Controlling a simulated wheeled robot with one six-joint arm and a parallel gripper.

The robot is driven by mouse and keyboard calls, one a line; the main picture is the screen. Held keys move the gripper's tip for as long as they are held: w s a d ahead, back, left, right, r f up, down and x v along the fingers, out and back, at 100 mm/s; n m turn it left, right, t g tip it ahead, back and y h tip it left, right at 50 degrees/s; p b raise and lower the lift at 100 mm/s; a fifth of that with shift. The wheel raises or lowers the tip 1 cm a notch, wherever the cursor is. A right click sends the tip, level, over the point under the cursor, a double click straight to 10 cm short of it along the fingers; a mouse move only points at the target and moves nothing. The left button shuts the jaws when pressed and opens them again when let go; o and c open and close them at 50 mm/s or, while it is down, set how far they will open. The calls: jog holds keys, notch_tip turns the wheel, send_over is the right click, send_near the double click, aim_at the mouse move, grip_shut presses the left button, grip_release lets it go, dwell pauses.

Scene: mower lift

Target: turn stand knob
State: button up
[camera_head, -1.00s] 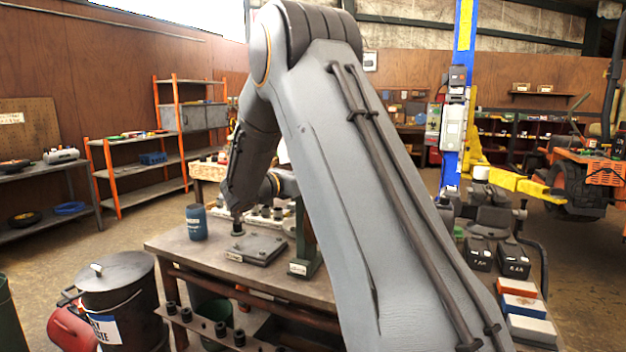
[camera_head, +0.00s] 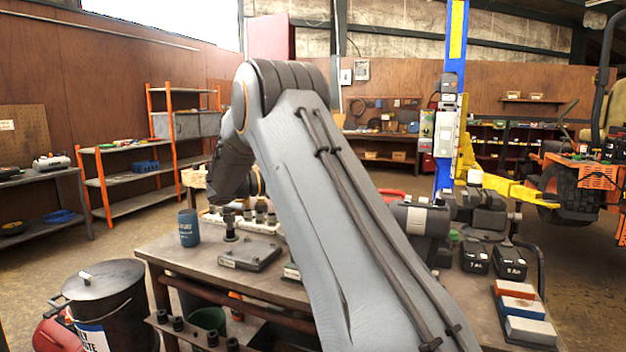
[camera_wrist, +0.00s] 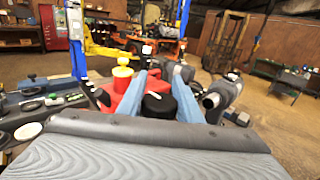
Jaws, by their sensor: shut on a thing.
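In the wrist view, a round black knob (camera_wrist: 159,105) sits between the two blue-grey fingers of my gripper (camera_wrist: 157,80). The fingers are shut on it, one on each side. What the knob is fixed to is mostly hidden. A red body (camera_wrist: 122,88) shows just behind and left of the fingers. In the head view my gripper and the knob are hidden behind my arm.
A blue cup (camera_head: 188,228) stands on the workbench's left end. A grey cylindrical machine (camera_head: 424,220), black battery packs (camera_head: 508,262) and coloured blocks (camera_head: 520,308) are right of my arm. A lidded black bin (camera_head: 108,305) stands at front left. The floor at left is open.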

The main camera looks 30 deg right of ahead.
jog(key=o, duration=1)
jog(key=shift+w+a+b, duration=0.15)
jog(key=shift+a+b, duration=0.25)
jog(key=shift+a, duration=0.9)
jog(key=shift+w+a+b, duration=0.2)
jog(key=shift+a+b, duration=0.15)
jog(key=shift+a, duration=0.95)
jog(key=shift+w+a+b, duration=0.15)
jog(key=shift+a+b, duration=0.25)
jog(key=shift+a, duration=0.9)
